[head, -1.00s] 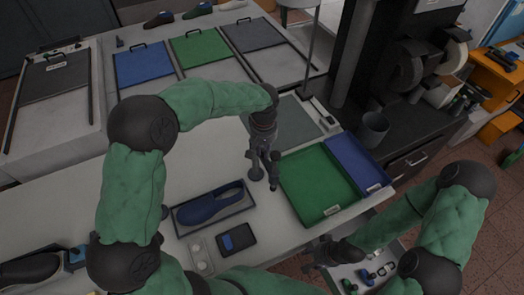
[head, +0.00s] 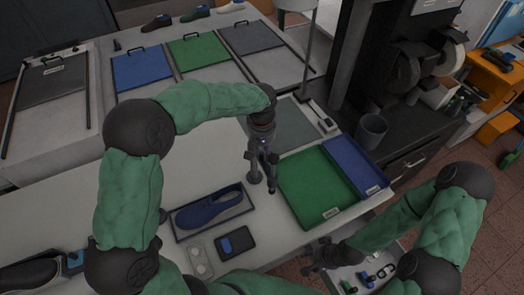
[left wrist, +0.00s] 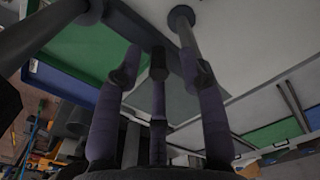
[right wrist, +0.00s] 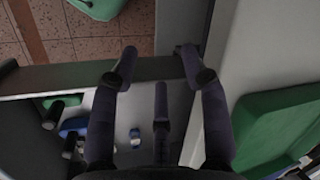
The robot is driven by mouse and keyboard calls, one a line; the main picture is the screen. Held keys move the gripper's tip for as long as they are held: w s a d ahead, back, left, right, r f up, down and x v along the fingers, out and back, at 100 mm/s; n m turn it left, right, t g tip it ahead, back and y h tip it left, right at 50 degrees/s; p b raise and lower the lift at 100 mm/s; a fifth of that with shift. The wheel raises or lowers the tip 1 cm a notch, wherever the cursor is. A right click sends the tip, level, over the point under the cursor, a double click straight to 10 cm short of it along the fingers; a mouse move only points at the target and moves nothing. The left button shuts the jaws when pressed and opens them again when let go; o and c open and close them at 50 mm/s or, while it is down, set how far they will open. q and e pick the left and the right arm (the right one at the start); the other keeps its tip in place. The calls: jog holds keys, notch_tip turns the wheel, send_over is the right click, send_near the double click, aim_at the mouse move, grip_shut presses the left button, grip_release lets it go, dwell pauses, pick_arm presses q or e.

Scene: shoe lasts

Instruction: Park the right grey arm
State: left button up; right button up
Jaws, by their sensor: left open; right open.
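My right arm, in a green sleeve with dark grey joints, comes in at the lower right of the head view. Its gripper (head: 318,258) is open and empty, by the table's front edge, near an open drawer (head: 392,247) of small parts. The right wrist view shows its spread fingers (right wrist: 155,65) over that drawer's rim.
A blue tray (head: 356,165) adjoins the green one. A dark case with a blue patch (head: 235,243) lies in front of the shoe. A grey cup (head: 370,130) and a black machine stand at the right. The table's left part is mostly bare.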

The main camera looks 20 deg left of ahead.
pick_arm(q)
notch_tip(320, 180, up, 12)
jog(key=shift+f, duration=0.25)
dwell(0.6)
